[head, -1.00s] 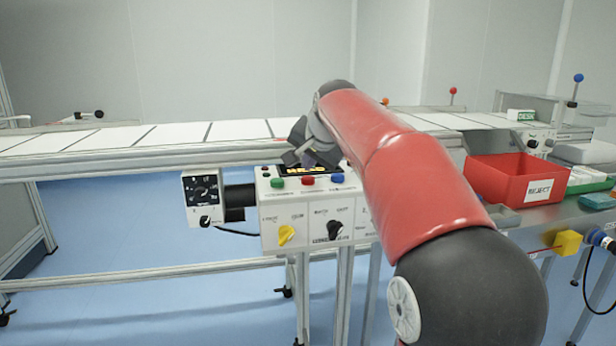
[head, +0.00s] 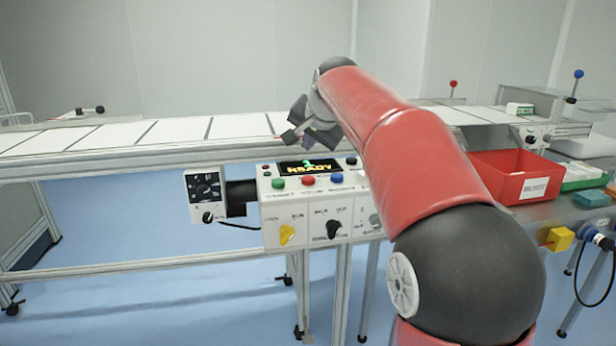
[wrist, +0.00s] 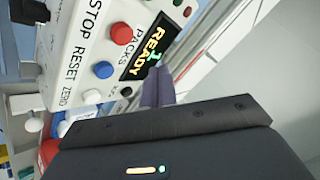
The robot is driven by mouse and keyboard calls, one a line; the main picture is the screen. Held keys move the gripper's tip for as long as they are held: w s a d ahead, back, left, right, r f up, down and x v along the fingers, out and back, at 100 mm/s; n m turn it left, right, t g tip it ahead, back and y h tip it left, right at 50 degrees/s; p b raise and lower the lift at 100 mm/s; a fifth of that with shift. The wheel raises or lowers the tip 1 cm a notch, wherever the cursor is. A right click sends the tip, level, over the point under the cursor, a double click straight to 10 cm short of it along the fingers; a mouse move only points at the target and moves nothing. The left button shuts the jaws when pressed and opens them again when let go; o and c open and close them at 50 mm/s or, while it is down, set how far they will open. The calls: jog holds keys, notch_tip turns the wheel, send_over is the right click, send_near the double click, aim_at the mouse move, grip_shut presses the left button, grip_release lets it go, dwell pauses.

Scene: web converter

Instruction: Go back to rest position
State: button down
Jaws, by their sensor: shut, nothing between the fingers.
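My gripper (head: 305,138) is above the conveyor's front rail, just above and behind the control box (head: 318,225). It is shut and holds nothing. In the wrist view the fingers (wrist: 155,92) show as a narrow grey pair in front of the lit display, which reads READY (wrist: 145,52). The display (head: 308,169) on the box is also visible below my gripper in the head view. My gripper appears apart from the box. My red arm hides the right end of the box.
A white-panelled conveyor (head: 180,132) runs across the view. A red bin (head: 515,174) stands on a metal table at the right. A yellow block (head: 560,239) and cables are at the table's front. A dial unit (head: 205,195) sits left of the box. Blue floor lies below.

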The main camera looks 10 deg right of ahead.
jog(key=s+f+n+g, duration=0.1)
jog(key=s+f+n, duration=0.1)
jog(key=s+f, duration=0.5)
jog(key=s+f+n+g, duration=0.1)
jog(key=s+f+n, duration=0.2)
jog(key=s, duration=1.4)
jog(key=s+f+n+g+h, duration=0.1)
jog(key=s+f+n, duration=0.1)
jog(key=s+f, duration=0.8)
jog(key=s, duration=0.2)
jog(key=shift+s+f+n+g, duration=0.3)
jog(key=shift+f+n, duration=0.1)
